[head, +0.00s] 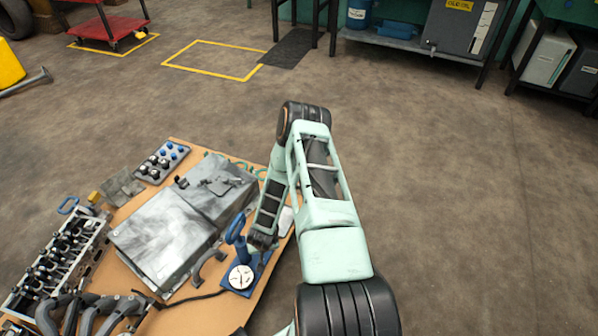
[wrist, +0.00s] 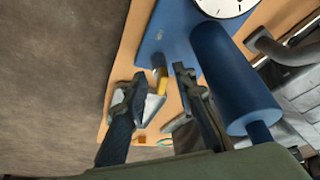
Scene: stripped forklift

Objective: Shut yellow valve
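The yellow valve (wrist: 160,79) is a small yellow-orange lever at the edge of a blue base plate (wrist: 163,38) in the wrist view. My gripper (wrist: 157,80) is open, with one dark finger on each side of the lever and visible gaps between. I cannot tell how deep the fingertips reach around it. The blue device carries a blue cylinder (wrist: 236,78) and a white dial gauge (wrist: 226,4). In the head view, the gauge (head: 241,277) and blue handle (head: 237,228) stand left of my gripper (head: 260,243); the lever is hidden there.
The blue device stands near the right edge of a tan table (head: 267,283). A large grey metal case (head: 165,243) and an engine part (head: 62,255) lie to its left. A dark hose (head: 190,298) runs from it. Open floor (head: 470,200) lies to the right.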

